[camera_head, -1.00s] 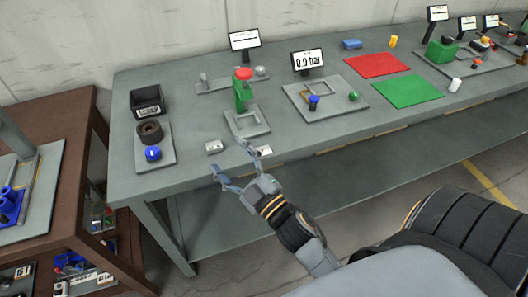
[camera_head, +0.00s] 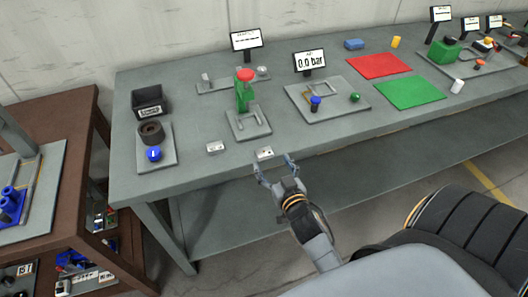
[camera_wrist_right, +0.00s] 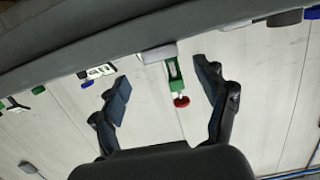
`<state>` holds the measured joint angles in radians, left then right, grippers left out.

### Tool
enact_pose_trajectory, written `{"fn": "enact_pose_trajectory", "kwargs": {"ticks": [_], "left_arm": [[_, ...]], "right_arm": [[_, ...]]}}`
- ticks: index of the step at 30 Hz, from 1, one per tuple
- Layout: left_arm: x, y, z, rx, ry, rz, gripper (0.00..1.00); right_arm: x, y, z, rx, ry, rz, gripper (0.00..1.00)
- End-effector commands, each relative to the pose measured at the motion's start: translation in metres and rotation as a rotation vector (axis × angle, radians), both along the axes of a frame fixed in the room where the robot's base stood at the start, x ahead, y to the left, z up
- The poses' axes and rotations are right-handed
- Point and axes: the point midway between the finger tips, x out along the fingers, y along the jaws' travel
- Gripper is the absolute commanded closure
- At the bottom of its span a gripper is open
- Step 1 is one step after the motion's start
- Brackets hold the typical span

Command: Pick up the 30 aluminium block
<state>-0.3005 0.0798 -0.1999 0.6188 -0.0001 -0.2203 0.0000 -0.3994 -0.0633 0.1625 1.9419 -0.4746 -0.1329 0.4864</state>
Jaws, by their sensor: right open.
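Two small light-grey metal blocks lie near the front edge of the grey bench. The left block (camera_head: 215,148) and the right block (camera_head: 265,153) have marks too small to read, so I cannot tell which is the 30 block. My right gripper (camera_head: 274,163) is open and empty, just in front of the right block at the bench's front edge. My left gripper is not in view.
Behind the blocks stands a green screw jack with a red knob (camera_head: 245,76). A plate with a blue button (camera_head: 153,154) is to the left; a pressure-gauge plate (camera_head: 330,115) is to the right. Red (camera_head: 378,65) and green (camera_head: 410,92) mats lie further right.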

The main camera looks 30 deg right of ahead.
Motion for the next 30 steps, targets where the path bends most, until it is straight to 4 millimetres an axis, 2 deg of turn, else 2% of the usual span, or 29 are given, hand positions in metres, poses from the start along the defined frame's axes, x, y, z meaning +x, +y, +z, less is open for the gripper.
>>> {"fn": "enact_pose_trajectory", "kwargs": {"ticks": [12,21,30], "left_arm": [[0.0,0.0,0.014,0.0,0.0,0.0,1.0],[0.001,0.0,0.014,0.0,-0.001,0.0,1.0],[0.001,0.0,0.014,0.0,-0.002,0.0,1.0]], "right_arm": [[0.046,-0.008,-0.009,0.0,0.0,0.001,0.26],[0.05,-0.009,-0.011,0.0,0.0,0.001,0.26],[0.05,-0.008,-0.011,-0.001,0.0,0.002,0.86]]}}
